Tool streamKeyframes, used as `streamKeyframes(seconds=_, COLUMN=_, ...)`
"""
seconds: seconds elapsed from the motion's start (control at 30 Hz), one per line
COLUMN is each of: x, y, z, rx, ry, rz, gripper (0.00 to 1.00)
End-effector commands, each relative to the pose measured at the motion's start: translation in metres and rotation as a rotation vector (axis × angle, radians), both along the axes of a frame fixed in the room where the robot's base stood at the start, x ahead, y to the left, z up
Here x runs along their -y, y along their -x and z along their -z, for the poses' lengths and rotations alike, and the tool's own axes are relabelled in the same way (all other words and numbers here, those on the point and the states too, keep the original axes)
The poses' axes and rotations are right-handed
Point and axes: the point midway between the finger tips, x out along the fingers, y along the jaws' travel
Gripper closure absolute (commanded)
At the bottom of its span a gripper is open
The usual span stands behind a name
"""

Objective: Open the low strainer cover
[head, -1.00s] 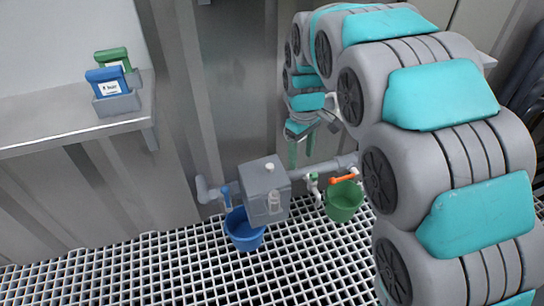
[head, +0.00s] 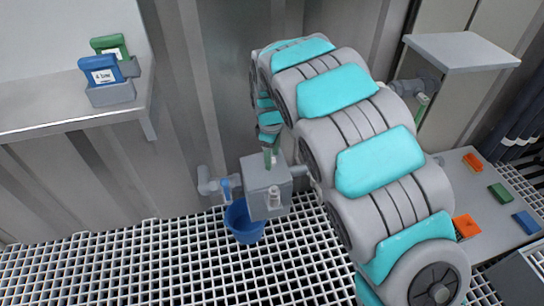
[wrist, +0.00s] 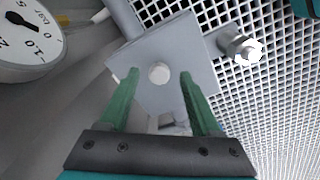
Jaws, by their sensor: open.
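The low strainer is a grey box (head: 268,190) on the pipe near the floor grating. Its flat square grey cover (wrist: 185,50) faces the wrist camera, with a pale round knob (wrist: 159,73) in the middle. The cover looks shut. My gripper (head: 271,160) is just above the box in the head view. In the wrist view my gripper (wrist: 159,74) is open, its green fingers apart on either side of the knob. I cannot tell how far the fingertips are above the cover. Nothing is held.
A gauge (wrist: 28,38) shows in the wrist view. A shelf (head: 70,112) holds blue and green blocks at left. A plate with coloured blocks (head: 500,193) lies at right.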

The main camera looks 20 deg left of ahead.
Motion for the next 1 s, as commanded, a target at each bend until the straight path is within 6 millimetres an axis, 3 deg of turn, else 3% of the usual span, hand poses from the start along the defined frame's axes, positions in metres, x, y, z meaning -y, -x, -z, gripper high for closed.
streamKeyframes(seconds=0.33, x=-0.0004, y=-0.0015, z=0.0082, rx=0.004, ry=-0.002, rz=0.000, gripper=0.36)
streamKeyframes(seconds=0.9, x=-0.0002, y=-0.0013, z=0.0082, rx=0.003, ry=-0.001, rz=0.000, gripper=1.00)
streamKeyframes(seconds=1.0, x=-0.0002, y=-0.0013, z=0.0082, rx=0.003, ry=-0.001, rz=0.000, gripper=1.00)
